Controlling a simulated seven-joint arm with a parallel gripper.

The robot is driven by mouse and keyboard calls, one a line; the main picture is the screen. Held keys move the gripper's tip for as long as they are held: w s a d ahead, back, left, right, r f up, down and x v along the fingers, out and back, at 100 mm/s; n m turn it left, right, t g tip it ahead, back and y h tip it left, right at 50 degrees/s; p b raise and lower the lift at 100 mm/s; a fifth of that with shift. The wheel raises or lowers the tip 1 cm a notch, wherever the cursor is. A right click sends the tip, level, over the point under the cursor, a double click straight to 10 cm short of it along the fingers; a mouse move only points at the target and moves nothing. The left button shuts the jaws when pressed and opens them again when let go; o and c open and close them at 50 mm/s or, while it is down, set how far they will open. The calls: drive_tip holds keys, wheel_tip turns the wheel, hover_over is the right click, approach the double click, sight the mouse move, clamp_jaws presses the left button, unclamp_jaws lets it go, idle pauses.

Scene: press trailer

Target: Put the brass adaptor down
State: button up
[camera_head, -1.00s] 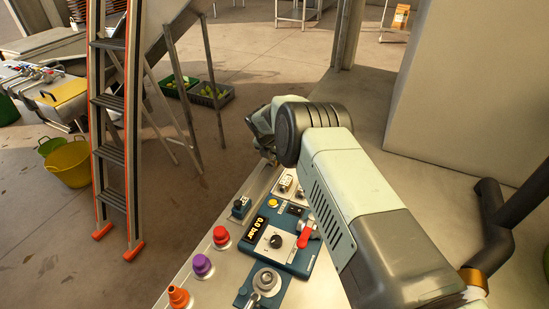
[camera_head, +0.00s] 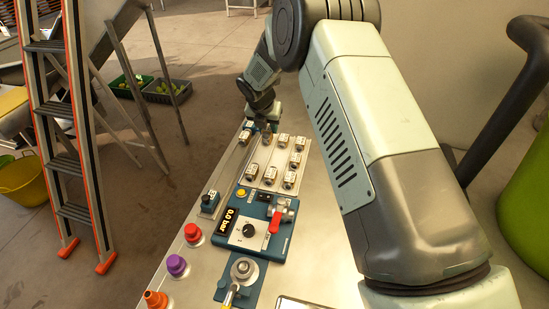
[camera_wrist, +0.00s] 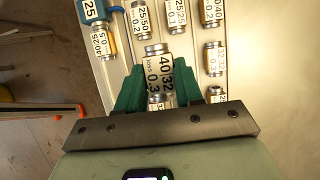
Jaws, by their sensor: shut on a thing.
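My gripper (camera_wrist: 158,82) has its green fingers shut on an adaptor (camera_wrist: 158,66) in the wrist view. The adaptor is a metal cylinder with a white label reading 40, 32 and loss 0.3. In the head view my gripper (camera_head: 264,117) is at the far end of the bench, over the far left part of a pale adaptor plate (camera_head: 269,157). Whether the held adaptor touches the plate cannot be told.
A blue panel (camera_head: 262,250) with a 0.0 bar display and red lever (camera_head: 275,221) lies nearer on the bench. Red (camera_head: 193,233), purple (camera_head: 177,265) and orange (camera_head: 155,299) fittings line the left edge. A blue holder (camera_wrist: 90,10) is close ahead left of the gripper.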

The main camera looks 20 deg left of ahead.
drive_tip(key=d+f, duration=0.1)
drive_tip(key=f, duration=0.1)
drive_tip(key=d+f, duration=0.2)
drive_tip(key=f, duration=0.1)
drive_tip(key=shift+s+d+f, duration=0.25)
drive_tip(key=shift+s+f, duration=0.05)
drive_tip(key=shift+f, duration=2.2)
drive_tip(key=shift+f, duration=0.15)
drive_tip(key=o, duration=1.1)
drive_tip(key=shift+o, duration=1.4)
